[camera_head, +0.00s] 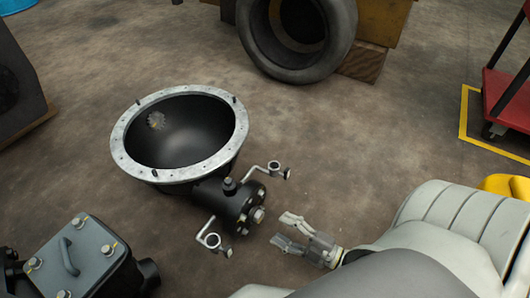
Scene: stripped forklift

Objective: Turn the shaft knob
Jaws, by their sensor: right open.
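A dark bell-shaped housing (222,160) with a pale bolted rim lies on the floor, its wide mouth facing up. A black cylinder (228,203) joins the housing's lower right side, with a round metal end piece (258,214) facing right. I cannot tell which of these two is the shaft knob. My right gripper (283,229) comes in from the lower right, open and empty. Its fingertips point left, a little right of the round end piece and apart from it. My left gripper is out of view.
Two bent metal arms with ring ends, an upper one (278,170) and a lower one (213,241), stick out beside the cylinder. A bolted grey cover (75,255) is at lower left. A tire (300,65) stands at the back, a red cart (507,98) at right. Floor between is clear.

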